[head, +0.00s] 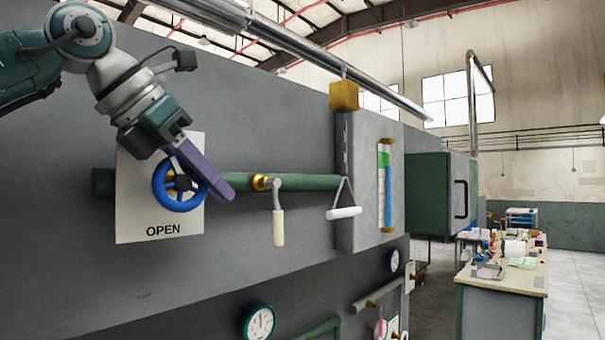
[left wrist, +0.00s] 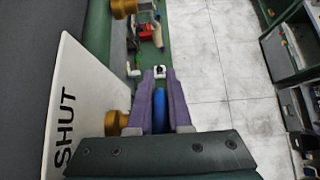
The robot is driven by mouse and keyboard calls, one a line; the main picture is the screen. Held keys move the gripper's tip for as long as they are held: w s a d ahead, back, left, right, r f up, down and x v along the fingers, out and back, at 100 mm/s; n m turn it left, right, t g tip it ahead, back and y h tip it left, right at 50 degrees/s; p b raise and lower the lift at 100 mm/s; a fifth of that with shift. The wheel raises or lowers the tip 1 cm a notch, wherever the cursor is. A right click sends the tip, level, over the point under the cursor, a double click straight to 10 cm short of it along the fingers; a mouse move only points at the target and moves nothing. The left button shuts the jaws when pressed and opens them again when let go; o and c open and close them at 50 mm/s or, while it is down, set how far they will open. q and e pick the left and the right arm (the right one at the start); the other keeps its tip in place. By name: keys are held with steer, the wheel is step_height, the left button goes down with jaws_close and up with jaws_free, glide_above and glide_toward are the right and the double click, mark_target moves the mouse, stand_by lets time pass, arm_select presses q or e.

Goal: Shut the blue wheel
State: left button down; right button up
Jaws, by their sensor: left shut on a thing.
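The blue wheel (head: 160,193) sits on the green pipe (head: 310,182) on the grey wall, in front of a white sign (head: 135,220). The word OPEN shows at the sign's lower edge in the head view; in the left wrist view the sign (left wrist: 85,75) reads SHUT. My left gripper (head: 222,190) has purple fingers and is shut on the wheel's rim at its right side, and one finger hides part of it. In the left wrist view the blue rim (left wrist: 159,108) lies between the two fingers (left wrist: 160,82). My right gripper is not in view.
A white-handled lever (head: 278,228) hangs from the green pipe to the right of the wheel. A white pull handle (head: 344,212) hangs by a sight glass (head: 384,190). A round gauge (head: 259,322) is below. A cluttered workbench (head: 500,290) stands at right, with open floor beside it.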

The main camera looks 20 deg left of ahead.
arm_select(q)
steer(key=shift+s+a+f+g+y, duration=0.1)
steer(key=shift+f+g+y, duration=0.25)
steer(key=shift+g, duration=0.5)
steer(key=shift+d+f+g+y, duration=0.1)
steer(key=shift+f+g+y, duration=0.25)
steer(key=shift+g, duration=0.45)
steer(key=shift+s+a+f+g+y, duration=0.1)
steer(key=shift+f+g+y, duration=0.25)
steer(key=shift+g, duration=0.5)
steer(key=c, duration=0.8)
jaws_free()
steer(key=shift+c, duration=0.2)
steer(key=shift+r, duration=0.1)
